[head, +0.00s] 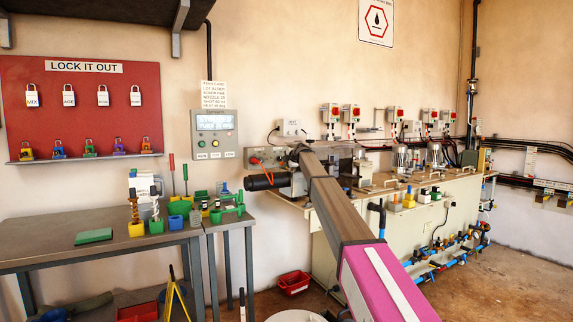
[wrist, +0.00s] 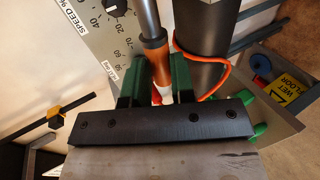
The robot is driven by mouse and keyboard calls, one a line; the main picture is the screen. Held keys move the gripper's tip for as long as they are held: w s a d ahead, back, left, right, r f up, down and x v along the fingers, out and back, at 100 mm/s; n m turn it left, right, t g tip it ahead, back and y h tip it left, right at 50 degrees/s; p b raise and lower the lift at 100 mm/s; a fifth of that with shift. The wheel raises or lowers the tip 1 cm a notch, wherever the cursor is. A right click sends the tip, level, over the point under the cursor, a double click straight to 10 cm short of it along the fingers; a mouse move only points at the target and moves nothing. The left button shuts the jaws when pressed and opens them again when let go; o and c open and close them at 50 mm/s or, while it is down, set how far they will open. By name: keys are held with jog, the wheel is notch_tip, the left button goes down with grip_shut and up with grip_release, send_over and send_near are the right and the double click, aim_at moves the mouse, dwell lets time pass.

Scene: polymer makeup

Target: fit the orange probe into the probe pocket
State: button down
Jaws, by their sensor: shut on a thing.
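In the wrist view my gripper (wrist: 157,68) has its two green fingers shut on the orange probe (wrist: 154,48). The probe's orange body sits between the fingers, with a white part below it. A grey metal rod (wrist: 147,15) runs up from the orange body to the top edge. An orange cable (wrist: 222,68) curves around the right of a dark cylinder (wrist: 198,35) beside the fingers. I cannot make out the probe pocket in either view.
A panel with a speed dial (wrist: 117,5) lies close left of the probe. In the head view a black cylinder (head: 270,180) sticks out left of the machine. The tool table (head: 45,237) stands left; a red bin (head: 294,283) is on the floor.

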jog(key=w+d, duration=0.3)
jog(key=d, duration=0.2)
jog(key=shift+w, duration=0.25)
dwell(2.7)
jog(key=c, duration=0.9)
grip_release()
jog(key=shift+d, duration=0.15)
jog(key=v, duration=1)
jog(key=shift+s+d+r, duration=0.15)
jog(key=shift+s+d, duration=0.05)
jog(key=shift+s, duration=0.1)
